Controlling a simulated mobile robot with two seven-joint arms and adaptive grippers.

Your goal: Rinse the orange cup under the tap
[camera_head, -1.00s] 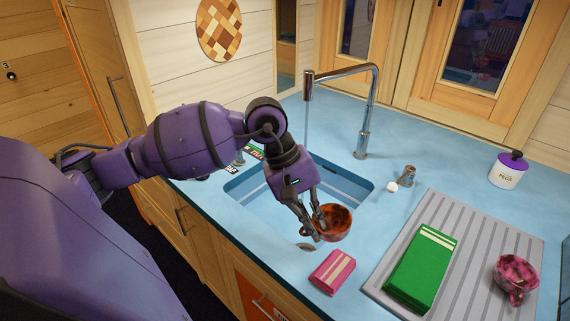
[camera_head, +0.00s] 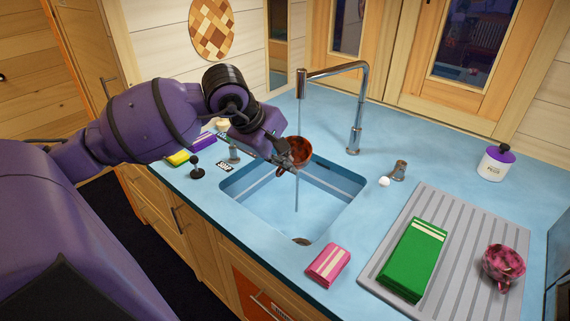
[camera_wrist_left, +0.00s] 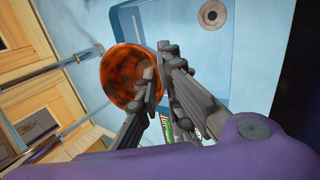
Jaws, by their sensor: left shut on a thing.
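The orange cup (camera_head: 296,152), mottled with dark patches, is held above the back left part of the sink (camera_head: 327,213). My left gripper (camera_head: 281,158) is shut on the cup's near left side. The tap (camera_head: 357,115) arches over the sink, and its spout is above the cup. A thin stream of water falls from the spout to the cup, and water shows below it. In the left wrist view the cup (camera_wrist_left: 124,78) shows its round mouth beside the fingers (camera_wrist_left: 157,65). My right gripper is not in view.
A grey drainboard (camera_head: 455,245) at right holds a green packet (camera_head: 413,258) and a pink mottled cup (camera_head: 503,264). A white jar (camera_head: 496,162) stands behind. Small items, including a black knob (camera_head: 196,168), crowd the counter left of the sink.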

